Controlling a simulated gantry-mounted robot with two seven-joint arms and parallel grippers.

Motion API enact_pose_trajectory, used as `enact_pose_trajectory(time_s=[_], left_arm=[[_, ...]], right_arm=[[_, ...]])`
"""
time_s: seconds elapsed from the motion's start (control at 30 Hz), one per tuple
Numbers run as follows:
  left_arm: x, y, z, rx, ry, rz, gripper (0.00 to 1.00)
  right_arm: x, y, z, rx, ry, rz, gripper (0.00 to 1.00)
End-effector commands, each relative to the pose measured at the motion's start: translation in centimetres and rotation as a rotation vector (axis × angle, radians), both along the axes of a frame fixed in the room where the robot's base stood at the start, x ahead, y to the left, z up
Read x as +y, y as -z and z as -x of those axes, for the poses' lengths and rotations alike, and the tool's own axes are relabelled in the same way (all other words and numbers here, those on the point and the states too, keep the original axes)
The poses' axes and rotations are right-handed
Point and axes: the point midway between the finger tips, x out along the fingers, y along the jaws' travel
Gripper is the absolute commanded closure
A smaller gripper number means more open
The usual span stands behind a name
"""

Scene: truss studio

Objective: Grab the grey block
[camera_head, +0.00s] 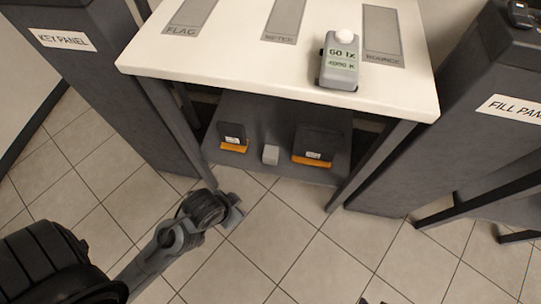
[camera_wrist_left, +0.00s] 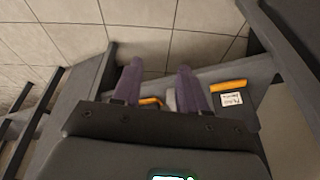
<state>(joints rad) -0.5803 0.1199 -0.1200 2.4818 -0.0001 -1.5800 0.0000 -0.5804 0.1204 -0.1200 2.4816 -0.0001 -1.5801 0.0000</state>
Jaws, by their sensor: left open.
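The small light grey block (camera_head: 270,154) sits on the lower shelf under the white table, between two dark cases with orange fronts. My left gripper (camera_head: 236,208) is in front of and below the shelf, apart from the block. In the left wrist view its two purple fingers (camera_wrist_left: 158,82) are spread with nothing held. A sliver of the block (camera_wrist_left: 171,99) shows beside the right-hand finger, which hides part of it. Two small dark tips at the bottom edge of the head view look like my right gripper (camera_head: 373,301); its opening is unclear.
The dark shelf (camera_head: 225,162) holds a left case (camera_head: 233,137) and a larger right case (camera_head: 317,146) close to the block. Table legs (camera_head: 372,163) flank it. The tiled floor in front is clear.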

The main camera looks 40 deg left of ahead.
Motion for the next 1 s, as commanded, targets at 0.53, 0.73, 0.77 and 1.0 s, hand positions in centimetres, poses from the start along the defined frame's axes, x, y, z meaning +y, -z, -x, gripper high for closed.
enact_pose_trajectory(time_s=[0.53,0.73,0.77,1.0], left_arm=[[0.0,0.04,0.0,0.0,0.0,0.0,0.48],[0.0,0.06,0.0,0.001,0.0,0.0,0.18],[0.01,0.06,0.0,0.001,0.0,0.0,0.13],[0.01,0.09,0.0,0.002,0.0,0.0,0.12]], right_arm=[[0.01,0.03,-0.01,0.0,0.0,0.0,0.57],[0.0,0.05,-0.01,0.001,0.0,0.0,0.57],[0.0,0.05,-0.01,0.001,0.0,0.0,0.57],[0.0,0.07,-0.01,0.001,0.0,0.0,0.57]])
